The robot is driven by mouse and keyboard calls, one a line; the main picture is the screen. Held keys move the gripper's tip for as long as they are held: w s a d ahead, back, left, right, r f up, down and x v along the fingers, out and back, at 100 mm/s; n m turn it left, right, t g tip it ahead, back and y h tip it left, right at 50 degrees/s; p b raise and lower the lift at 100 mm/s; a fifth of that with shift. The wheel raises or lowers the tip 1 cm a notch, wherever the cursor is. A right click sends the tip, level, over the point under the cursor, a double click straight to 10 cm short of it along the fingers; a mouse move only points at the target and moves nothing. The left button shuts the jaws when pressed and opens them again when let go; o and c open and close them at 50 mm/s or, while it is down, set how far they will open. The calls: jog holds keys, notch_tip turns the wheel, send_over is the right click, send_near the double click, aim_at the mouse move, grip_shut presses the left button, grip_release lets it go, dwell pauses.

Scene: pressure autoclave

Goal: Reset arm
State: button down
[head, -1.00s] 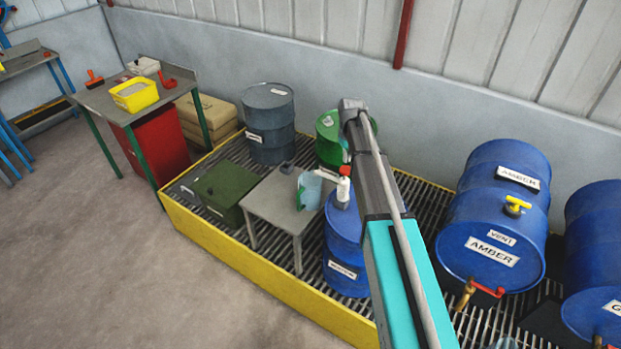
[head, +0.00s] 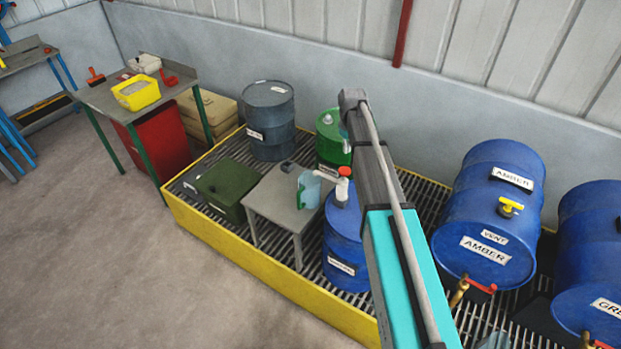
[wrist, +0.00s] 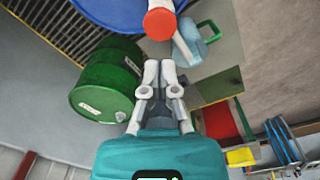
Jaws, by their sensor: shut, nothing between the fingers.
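My arm (head: 380,200) reaches up from the lower right of the head view, over the drum area. In the head view its end hides my gripper. In the wrist view my gripper (wrist: 161,68) has its fingers together, with nothing between them. Beyond the fingertips is the red cap (wrist: 160,24) of the pump on the upright blue drum (wrist: 115,12). A green drum (wrist: 107,80) lies to the left of the fingers in that view, and a pale blue jug (wrist: 190,42) to the upper right. I see no contact with any of them.
A yellow-edged grating (head: 270,290) carries the upright blue drum (head: 345,240), a small grey table (head: 273,208), a green box (head: 222,190) and a grey drum (head: 269,125). Lying blue drums (head: 490,215) are at right. Open floor (head: 110,270) is at left.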

dwell(0.3)
jog(key=s+f+m+b, duration=0.2)
jog(key=s+f+b, duration=0.2)
jog(key=s, duration=1)
jog(key=s+f+m+b, duration=0.2)
jog(key=s+f+b, duration=0.2)
jog(key=s, duration=1.1)
jog(key=shift+m, duration=0.4)
